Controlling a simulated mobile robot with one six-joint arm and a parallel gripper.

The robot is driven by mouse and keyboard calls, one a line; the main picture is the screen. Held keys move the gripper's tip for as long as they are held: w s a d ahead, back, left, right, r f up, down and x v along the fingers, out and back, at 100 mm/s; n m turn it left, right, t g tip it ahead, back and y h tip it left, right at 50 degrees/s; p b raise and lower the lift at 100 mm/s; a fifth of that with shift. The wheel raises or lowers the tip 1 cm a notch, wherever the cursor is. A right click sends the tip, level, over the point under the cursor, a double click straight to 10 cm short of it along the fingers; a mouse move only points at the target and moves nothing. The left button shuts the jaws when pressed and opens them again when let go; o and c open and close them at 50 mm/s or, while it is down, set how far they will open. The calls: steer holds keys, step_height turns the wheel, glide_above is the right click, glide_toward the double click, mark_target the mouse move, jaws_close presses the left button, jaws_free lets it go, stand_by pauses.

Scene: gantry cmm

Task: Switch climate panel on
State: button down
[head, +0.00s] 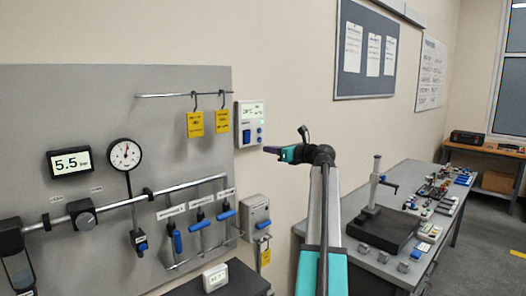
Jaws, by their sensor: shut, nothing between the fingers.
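The climate panel (251,112) is a white wall box just right of the grey board, in the upper middle of the head view. It has a pale green display with small dark characters and a blue switch at its lower left. A small green spot shows near its right side. The exact switch position is too small to tell. My gripper (268,150) is shut and empty. It appears just below and right of the panel in the picture, pointing left, with a visible gap to the panel's face.
The grey board (190,90) carries pipes, blue-handled valves, a round gauge (124,155) and a 5.5 bar display (70,163). Yellow tags (195,124) hang from a rail. A grey box (256,217) with a blue handle sits below the panel. A workbench (400,180) stands at right.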

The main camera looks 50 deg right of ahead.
steer(key=shift+s+a+f+b, duration=0.15)
steer(key=shift+s+b, duration=0.1)
steer(key=shift+s, duration=0.7)
steer(key=shift+s+f+b, duration=0.1)
steer(key=shift+s+b, duration=0.15)
steer(key=shift+s, duration=0.7)
